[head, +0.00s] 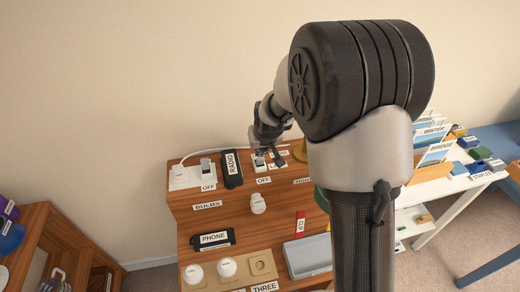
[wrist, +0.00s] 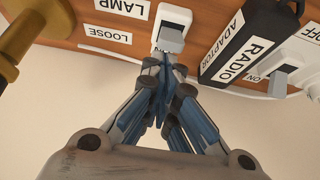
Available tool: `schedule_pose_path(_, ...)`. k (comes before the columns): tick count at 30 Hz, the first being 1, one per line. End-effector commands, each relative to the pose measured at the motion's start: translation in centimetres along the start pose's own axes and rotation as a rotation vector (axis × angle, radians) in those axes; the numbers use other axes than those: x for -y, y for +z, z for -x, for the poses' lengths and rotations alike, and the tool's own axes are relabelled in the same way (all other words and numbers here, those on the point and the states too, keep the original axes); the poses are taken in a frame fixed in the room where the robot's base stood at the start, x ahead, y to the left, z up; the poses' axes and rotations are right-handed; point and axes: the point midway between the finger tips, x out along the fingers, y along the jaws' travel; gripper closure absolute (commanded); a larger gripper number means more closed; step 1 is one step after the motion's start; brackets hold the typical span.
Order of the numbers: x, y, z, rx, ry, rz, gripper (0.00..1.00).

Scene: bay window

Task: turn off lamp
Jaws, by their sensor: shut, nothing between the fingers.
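A white switch (wrist: 172,18) with a grey rocker sits beside a LAMP label (wrist: 122,8) in the wrist view. In the head view the switch (head: 262,167) is on the wooden unit's upper shelf, with an OFF label in front of it. In the head view my gripper (head: 264,155) comes down behind the switch. A brass lamp base (wrist: 35,40) stands beside it, partly out of view.
A black RADIO adaptor (head: 232,168) stands just left of the switch in the head view, and another white switch (head: 196,175) further left. A PHONE block (head: 213,239), a grey tray (head: 307,256) and bulbs lie lower. My arm hides the unit's right side.

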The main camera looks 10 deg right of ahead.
Motion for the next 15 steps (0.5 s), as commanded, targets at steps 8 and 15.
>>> schedule_pose_path(8,0.0,-0.1,0.1,-0.001,0.0,0.0,1.0)
schedule_pose_path(15,0.0,-0.64,1.01,-0.001,0.0,0.0,1.0)
